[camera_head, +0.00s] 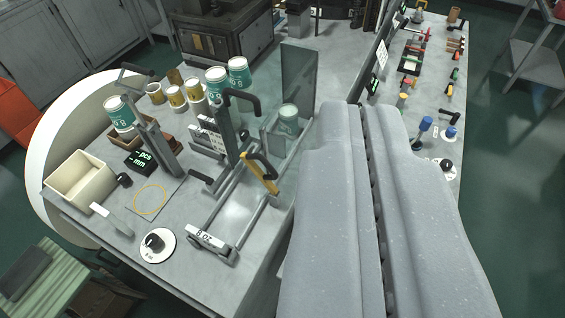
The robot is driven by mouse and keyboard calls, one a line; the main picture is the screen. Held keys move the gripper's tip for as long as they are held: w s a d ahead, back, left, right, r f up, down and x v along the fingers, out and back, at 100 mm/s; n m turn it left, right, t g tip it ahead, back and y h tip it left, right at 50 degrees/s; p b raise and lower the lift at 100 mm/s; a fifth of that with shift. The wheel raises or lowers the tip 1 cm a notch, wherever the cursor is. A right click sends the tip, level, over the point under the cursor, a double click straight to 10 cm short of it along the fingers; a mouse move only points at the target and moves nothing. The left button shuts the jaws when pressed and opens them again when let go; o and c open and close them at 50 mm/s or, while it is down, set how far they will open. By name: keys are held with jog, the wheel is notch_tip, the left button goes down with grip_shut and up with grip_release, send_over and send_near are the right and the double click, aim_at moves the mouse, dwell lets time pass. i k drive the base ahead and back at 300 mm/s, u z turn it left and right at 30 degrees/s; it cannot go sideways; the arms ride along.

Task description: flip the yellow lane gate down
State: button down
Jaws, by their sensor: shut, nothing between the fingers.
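The yellow lane gate (262,176) is in the middle of the camera view, a short yellow bar by a black handle (264,160). It sits at the rails of a metal lane (236,200) on the bench and slants in the picture; I cannot tell for certain whether it is up or down. My gripper (362,106) fills the lower right as two long grey fingers lying side by side, shut and empty. Its tips are to the right of the gate and apart from it in the picture. The fingers hide part of the bench below them.
A clear panel (298,80) stands behind the gate, with a teal-and-white cup (288,119) near it. More cups (217,84) stand at the back left. A cream bin (80,183) and a dial (154,243) are at left. Coloured levers (408,84) line the right panel.

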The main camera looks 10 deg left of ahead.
aim_at(248, 159)
jog(key=k, duration=1.3)
jog(key=z, duration=0.4)
jog(key=i, duration=1.9)
jog(key=u, duration=0.45)
